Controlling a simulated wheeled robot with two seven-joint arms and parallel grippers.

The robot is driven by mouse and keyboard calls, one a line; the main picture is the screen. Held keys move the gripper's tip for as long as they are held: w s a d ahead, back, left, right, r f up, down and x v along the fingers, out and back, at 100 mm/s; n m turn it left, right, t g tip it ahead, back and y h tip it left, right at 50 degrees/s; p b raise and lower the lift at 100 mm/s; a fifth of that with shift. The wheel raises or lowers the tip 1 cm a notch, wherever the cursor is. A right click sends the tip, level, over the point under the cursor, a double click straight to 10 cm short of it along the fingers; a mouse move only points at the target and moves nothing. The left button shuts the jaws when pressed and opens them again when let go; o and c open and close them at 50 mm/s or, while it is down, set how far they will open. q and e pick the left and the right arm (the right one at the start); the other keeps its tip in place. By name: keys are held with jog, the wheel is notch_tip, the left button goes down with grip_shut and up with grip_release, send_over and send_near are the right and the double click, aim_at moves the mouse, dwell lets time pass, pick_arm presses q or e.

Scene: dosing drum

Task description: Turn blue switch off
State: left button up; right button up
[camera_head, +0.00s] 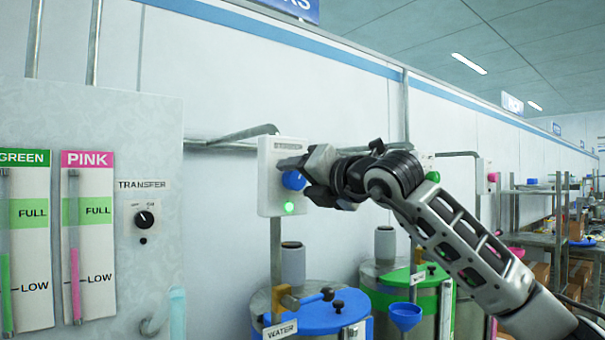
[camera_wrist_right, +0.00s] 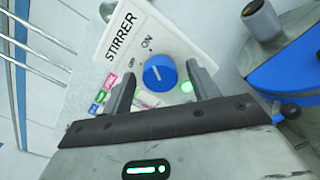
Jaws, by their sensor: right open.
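The blue switch (camera_head: 291,181) is a round knob on a white wall box (camera_head: 267,196). In the right wrist view the blue knob (camera_wrist_right: 159,74) sits below OFF and ON labels on a panel marked STIRRER (camera_wrist_right: 121,40). A small mark shows on the knob, but its exact setting is hard to tell. A green lamp (camera_head: 289,207) on the box is lit. My right gripper (camera_head: 299,178) is open in front of the box, with one finger on each side of the knob. I cannot tell whether the fingers touch it. My left gripper is out of view.
A blue-lidded drum labelled WATER (camera_head: 321,316) stands below the box. A green-lidded drum (camera_head: 380,274) is to its right. At left is a panel with GREEN and PINK gauges and a black TRANSFER knob (camera_head: 144,219). Pipes run along the wall.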

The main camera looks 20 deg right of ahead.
jog(key=c, duration=1)
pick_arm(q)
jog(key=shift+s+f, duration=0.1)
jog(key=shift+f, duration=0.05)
